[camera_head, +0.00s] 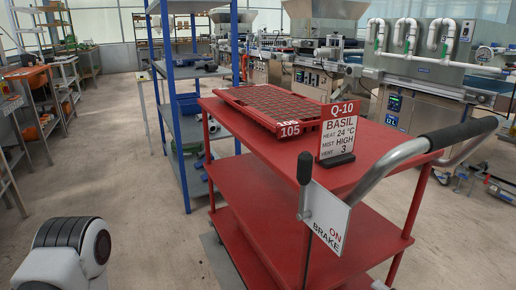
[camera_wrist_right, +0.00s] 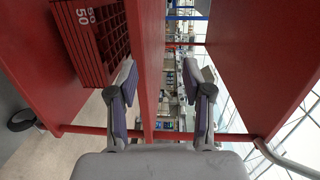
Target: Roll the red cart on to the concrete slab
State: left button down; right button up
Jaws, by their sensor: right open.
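The red cart (camera_head: 290,190) stands in the middle of the head view, with several red shelves. A bent metal handle with a black grip (camera_head: 462,134) rises at its near right end. A brake lever (camera_head: 304,168) there has a sign (camera_head: 326,216) reading ON and BRAKE. A grey flat patch (camera_head: 218,262) lies on the floor beside the cart's left side; I cannot tell whether it is the concrete slab. In the right wrist view my right gripper (camera_wrist_right: 162,78) is open, with a red strip (camera_wrist_right: 151,70) showing between its fingers; contact is unclear. My left gripper is out of view.
A red tray (camera_head: 268,104) marked 105 and a Q-10 BASIL sign (camera_head: 338,130) sit on the cart top. A blue-post shelf (camera_head: 184,130) stands close behind the cart. Clear floor (camera_head: 110,150) lies to the left. Red trays (camera_wrist_right: 92,35) marked 50 show in the wrist view.

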jog(key=s+a+r+n+g+h+p, duration=0.15)
jog(key=s+a+r+g+p, duration=0.35)
jog(key=p, duration=0.5)
jog(key=s+a+r+n+g+y+p, duration=0.1)
jog(key=s+a+r+n+g+p, duration=0.1)
jog(key=a+r+p, duration=0.65)
pick_arm(q)
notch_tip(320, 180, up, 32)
jog(key=p, duration=0.8)
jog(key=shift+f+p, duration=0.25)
jog(key=shift+p, duration=0.15)
pick_arm(e)
jog(key=s+d+f+n+g+h, duration=0.1)
jog(key=s+d+n+g+h, duration=0.2)
jog(key=s, duration=0.5)
jog(key=s+d+n+g+h, duration=0.3)
jog(key=s+n+g+h, duration=0.1)
jog(key=s, duration=0.5)
jog(key=shift+s+d+f+n+g, duration=0.15)
jog(key=shift+d+f+n+g, duration=0.2)
jog(key=shift+n+g, duration=0.3)
jog(key=shift+h, duration=0.25)
jog(key=shift+c, duration=0.4)
